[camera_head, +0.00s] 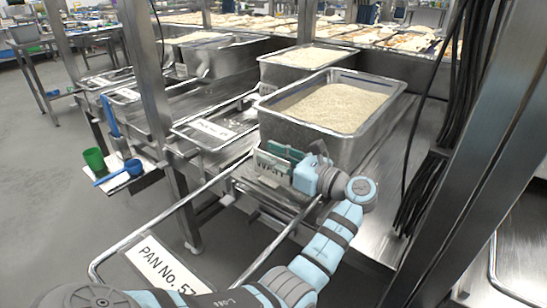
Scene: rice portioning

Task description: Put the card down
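My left arm reaches in from the bottom left. My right gripper is not in view.
A second rice pan (305,57) stands behind. A metal frame with a "PAN No. 57" label (166,269) is at the front left. A steel post (148,70) stands left, with black cables at right.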

